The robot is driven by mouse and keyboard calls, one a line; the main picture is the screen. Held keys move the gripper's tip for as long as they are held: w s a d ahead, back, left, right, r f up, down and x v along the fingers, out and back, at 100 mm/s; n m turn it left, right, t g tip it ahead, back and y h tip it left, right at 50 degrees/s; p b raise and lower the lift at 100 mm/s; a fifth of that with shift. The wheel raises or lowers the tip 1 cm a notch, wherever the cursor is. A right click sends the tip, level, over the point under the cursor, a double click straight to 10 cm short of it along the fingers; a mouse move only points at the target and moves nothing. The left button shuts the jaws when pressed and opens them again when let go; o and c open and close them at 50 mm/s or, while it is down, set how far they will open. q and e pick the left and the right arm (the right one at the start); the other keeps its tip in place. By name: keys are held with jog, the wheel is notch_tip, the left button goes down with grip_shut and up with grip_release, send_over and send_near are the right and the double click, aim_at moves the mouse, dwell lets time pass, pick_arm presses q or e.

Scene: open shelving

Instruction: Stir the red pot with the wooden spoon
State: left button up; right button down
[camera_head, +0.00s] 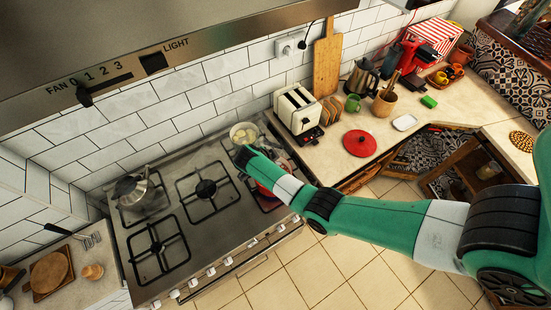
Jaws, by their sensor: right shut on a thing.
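The red pot (268,190) stands on the right part of the stove, and my right arm covers much of it. My right gripper (243,157) is over the stove beside the red pot, close to a cream-coloured pan. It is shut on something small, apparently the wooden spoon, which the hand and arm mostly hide. I cannot tell whether the spoon's end is inside the red pot. A red lid (360,143) lies on the counter to the right. My left gripper is not in view.
The cream pan (243,135) is on the back right burner. A metal kettle (131,190) stands at the stove's left. A toaster (297,107), a utensil crock (383,103) and a green mug (352,102) are on the right counter. The front left burner (158,248) is free.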

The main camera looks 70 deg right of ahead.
jog(key=shift+f+b, duration=0.85)
jog(key=shift+f, duration=0.9)
jog(key=shift+d, duration=0.1)
